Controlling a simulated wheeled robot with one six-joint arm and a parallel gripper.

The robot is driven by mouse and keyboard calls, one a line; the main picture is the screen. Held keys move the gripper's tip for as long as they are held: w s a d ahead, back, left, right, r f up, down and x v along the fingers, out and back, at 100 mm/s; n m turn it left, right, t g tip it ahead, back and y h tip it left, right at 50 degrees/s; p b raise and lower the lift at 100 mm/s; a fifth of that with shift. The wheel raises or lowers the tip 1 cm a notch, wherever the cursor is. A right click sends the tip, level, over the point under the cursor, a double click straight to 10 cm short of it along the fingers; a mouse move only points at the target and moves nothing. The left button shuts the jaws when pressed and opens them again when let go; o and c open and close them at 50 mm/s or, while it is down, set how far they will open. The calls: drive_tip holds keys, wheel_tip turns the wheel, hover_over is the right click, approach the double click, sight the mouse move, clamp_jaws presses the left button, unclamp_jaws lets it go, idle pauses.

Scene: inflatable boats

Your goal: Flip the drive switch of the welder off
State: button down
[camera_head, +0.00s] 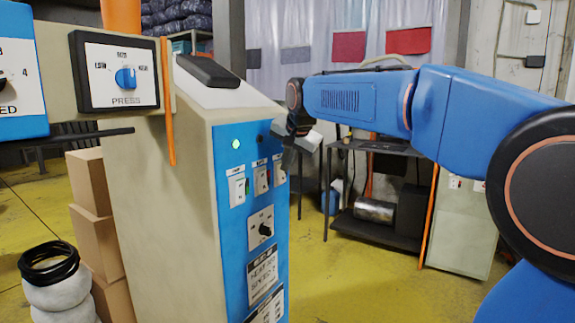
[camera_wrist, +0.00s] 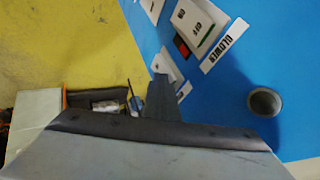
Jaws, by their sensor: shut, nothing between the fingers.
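The welder (camera_head: 165,190) is a tall beige cabinet with a blue front panel (camera_head: 235,255). Three white rocker switches sit in a row: left (camera_head: 237,188), middle (camera_head: 261,178) and right (camera_head: 280,169). Their labels are too small to read in the head view. My gripper (camera_head: 289,158) is shut and empty, in front of the panel by the right switch. In the wrist view, its dark finger (camera_wrist: 165,102) partly covers one switch (camera_wrist: 166,66). The switch labelled BLOWER (camera_wrist: 203,32) is clear beside it. I cannot tell which switch is drive, or whether the finger touches.
A black rotary knob (camera_head: 264,230) sits below the switches, and a green lamp (camera_head: 236,143) above them. A PRESS dial box (camera_head: 120,98) stands in front at left. Boxes (camera_head: 92,190) are beside the welder. A dark bench (camera_head: 370,228) is behind.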

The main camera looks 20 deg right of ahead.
drive_tip(key=shift+r, duration=0.15)
drive_tip(key=shift+r, duration=0.65)
drive_tip(key=v, duration=1.7)
drive_tip(key=shift+r, duration=0.15)
